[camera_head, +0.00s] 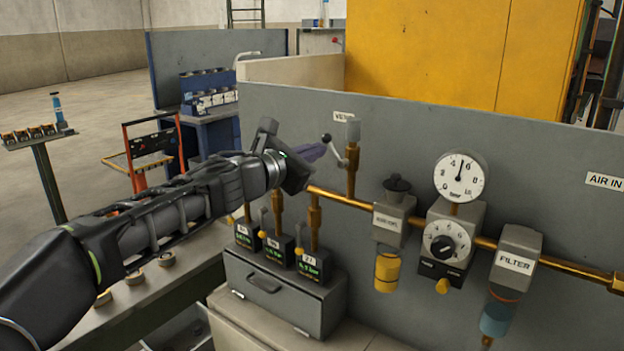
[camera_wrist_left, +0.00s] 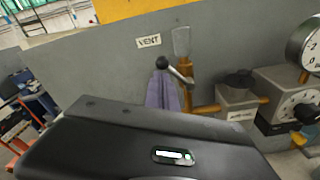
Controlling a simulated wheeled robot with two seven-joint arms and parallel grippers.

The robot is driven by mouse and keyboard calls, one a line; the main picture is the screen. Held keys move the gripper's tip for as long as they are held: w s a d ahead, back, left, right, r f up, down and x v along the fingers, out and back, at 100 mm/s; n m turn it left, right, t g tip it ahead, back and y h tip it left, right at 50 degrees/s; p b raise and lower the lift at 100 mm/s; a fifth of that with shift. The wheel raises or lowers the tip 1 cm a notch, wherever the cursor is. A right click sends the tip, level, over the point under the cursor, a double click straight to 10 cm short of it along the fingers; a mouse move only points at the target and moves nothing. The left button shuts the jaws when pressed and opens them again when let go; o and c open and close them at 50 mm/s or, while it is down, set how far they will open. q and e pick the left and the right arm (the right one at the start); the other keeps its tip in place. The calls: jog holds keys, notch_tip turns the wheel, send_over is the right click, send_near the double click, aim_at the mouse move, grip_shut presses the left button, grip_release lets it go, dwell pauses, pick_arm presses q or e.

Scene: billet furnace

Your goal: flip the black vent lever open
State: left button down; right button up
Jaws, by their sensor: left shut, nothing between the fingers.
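The vent lever (camera_head: 340,155) is a short metal arm with a black ball knob, on a brass riser under the VENT label (camera_head: 344,116). It slants up and left from its pivot. In the left wrist view the lever (camera_wrist_left: 180,74) has its knob right at the fingertips. My left gripper (camera_head: 322,149) reaches in from the left, its purple-grey fingers shut and empty, just below and left of the knob. In the wrist view the gripper (camera_wrist_left: 163,76) partly overlaps the knob's surroundings. I cannot tell whether it touches the lever. My right gripper is out of view.
A brass pipe (camera_head: 340,199) runs along the grey panel (camera_head: 290,120). A regulator with a pressure gauge (camera_head: 459,177) and a filter (camera_head: 516,264) stand to the right. Several small valves sit on a grey box (camera_head: 285,292) below my left wrist.

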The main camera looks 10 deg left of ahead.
pick_arm(q)
jog(key=m, duration=0.1)
jog(key=d+r+m, duration=0.1)
jog(key=m+b, duration=0.1)
jog(key=m, duration=0.1)
jog(key=shift+s+d+r, duration=0.2)
jog(key=shift+s+r, duration=0.05)
jog(key=shift+s, duration=0.05)
jog(key=shift+s+d+r+m+t, duration=0.25)
jog(key=shift+d+m, duration=0.3)
jog(key=shift+m, duration=0.35)
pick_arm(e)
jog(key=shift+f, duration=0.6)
